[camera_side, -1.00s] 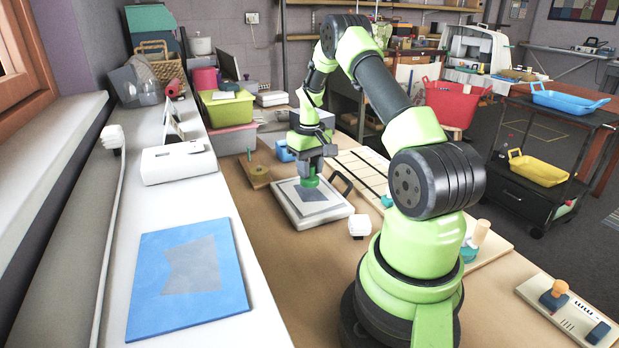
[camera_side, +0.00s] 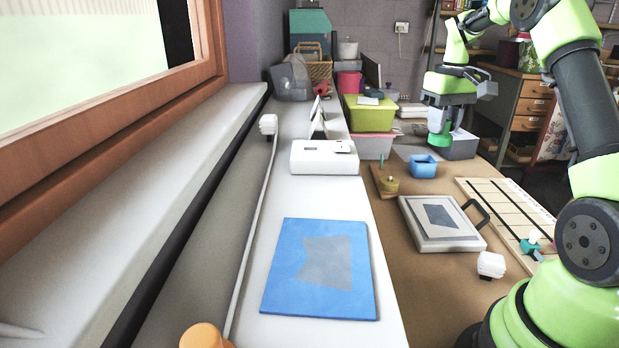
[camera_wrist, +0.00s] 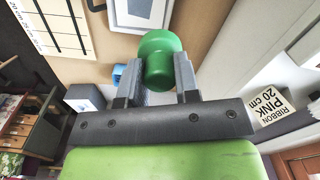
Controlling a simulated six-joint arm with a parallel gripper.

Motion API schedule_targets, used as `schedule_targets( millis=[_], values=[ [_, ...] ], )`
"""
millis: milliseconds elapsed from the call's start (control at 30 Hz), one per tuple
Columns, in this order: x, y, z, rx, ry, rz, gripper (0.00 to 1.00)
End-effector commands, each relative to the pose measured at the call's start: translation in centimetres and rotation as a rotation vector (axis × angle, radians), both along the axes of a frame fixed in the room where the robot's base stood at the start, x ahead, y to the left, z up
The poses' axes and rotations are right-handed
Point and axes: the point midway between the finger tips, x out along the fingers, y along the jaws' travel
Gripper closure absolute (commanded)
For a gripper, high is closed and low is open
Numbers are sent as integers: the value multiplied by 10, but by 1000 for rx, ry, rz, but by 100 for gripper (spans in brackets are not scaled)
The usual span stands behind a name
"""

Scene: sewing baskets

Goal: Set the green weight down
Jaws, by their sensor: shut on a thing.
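My gripper (camera_side: 440,116) is shut on the green weight (camera_side: 438,138) and holds it in the air above the back part of the brown table. In the wrist view the round green weight (camera_wrist: 160,62) sits between the two fingers of my gripper (camera_wrist: 158,88). A white board (camera_side: 414,227) with a black handle lies on the table, nearer the front, with a grey patch (camera_side: 438,215) on it. Nothing rests on the patch.
A small blue cup (camera_side: 422,166) and a wooden stand with a spool (camera_side: 387,185) are near the weight. A ruled board (camera_side: 508,208) lies to the right. A white plug-like block (camera_side: 491,265) stands in front. A blue mat (camera_side: 280,280) lies on the white ledge.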

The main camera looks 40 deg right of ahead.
Motion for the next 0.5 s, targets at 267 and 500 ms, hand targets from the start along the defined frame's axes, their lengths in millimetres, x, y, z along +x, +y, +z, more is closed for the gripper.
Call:
schedule_targets(
  millis=[267,500],
  values=[
    [56,135,37,-3,-4,587,100],
    [54,250,65,-4,-8,1092,100]
  ],
)
